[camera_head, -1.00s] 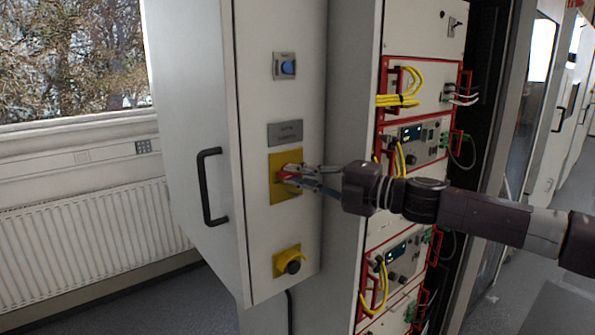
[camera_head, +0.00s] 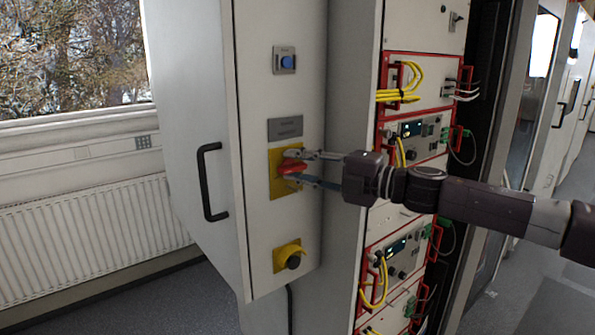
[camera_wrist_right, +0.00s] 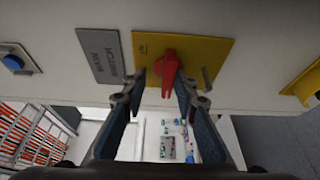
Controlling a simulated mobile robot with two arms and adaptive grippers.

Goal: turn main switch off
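The main switch is a red rotary handle (camera_head: 291,168) on a yellow plate (camera_head: 276,188), set in the front of the light grey cabinet. My right gripper (camera_head: 291,166) reaches it from the right, its fingers spread above and below the handle. In the right wrist view the red handle (camera_wrist_right: 167,72) sits between the open fingertips (camera_wrist_right: 161,83), with gaps visible beside it. The handle's tip points toward the gripper there. A grey label plate (camera_wrist_right: 98,55) is beside the yellow plate (camera_wrist_right: 205,50). My left gripper is not in view.
A blue push button (camera_head: 287,62) is above the switch and a black knob on a yellow mount (camera_head: 288,256) is below. A black door handle (camera_head: 209,184) sticks out at the left. A rack with yellow cables (camera_head: 405,82) stands behind my right arm.

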